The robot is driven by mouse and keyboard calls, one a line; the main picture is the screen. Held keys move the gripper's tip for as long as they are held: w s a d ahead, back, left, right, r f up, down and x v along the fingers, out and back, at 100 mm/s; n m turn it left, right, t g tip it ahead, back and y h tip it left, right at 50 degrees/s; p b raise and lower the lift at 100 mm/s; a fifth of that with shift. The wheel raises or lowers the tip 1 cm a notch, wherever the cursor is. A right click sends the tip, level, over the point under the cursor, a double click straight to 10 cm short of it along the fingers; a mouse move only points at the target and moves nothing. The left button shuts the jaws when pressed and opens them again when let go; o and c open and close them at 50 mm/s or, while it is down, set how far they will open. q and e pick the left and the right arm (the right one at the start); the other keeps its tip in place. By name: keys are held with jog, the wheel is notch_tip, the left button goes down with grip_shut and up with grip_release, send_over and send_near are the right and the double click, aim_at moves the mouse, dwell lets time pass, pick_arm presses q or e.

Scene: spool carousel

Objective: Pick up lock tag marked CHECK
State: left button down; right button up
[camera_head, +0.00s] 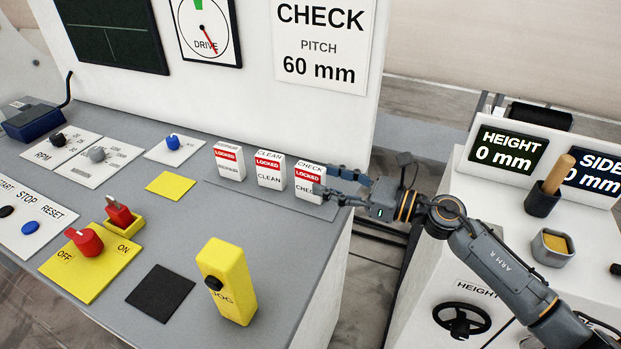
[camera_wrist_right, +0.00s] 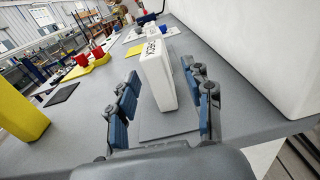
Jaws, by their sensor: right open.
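The lock tag marked CHECK (camera_head: 309,184) is a white upright block with a red LOCKED band. It stands at the right end of a row of three tags on a grey strip (camera_head: 325,209). My right gripper (camera_head: 333,186) comes in from the right at this tag, with its jaws open. In the right wrist view, the white tag (camera_wrist_right: 158,80) stands between the spread blue-padded fingers of the gripper (camera_wrist_right: 165,108), with gaps visible on both sides. My left gripper is not in view.
The LOCKED tag (camera_head: 228,161) and the CLEAN tag (camera_head: 270,171) stand left of it. The white panel wall (camera_head: 300,110) rises behind the tags. A second console (camera_head: 480,210) is at the right, across a gap.

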aim_at(324, 183)
jog(key=p+x, duration=0.1)
jog(key=x, duration=0.3)
jog(key=shift+s+f, duration=0.1)
jog(key=shift+s, duration=0.1)
jog(key=shift+w+a+f+p, duration=0.1)
jog(key=shift+w+a+p, duration=0.1)
jog(key=shift+a+p, duration=0.15)
jog(key=shift+a, duration=0.15)
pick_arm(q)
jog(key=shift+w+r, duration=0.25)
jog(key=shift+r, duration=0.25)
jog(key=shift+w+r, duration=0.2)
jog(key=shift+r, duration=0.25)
pick_arm(e)
grip_shut()
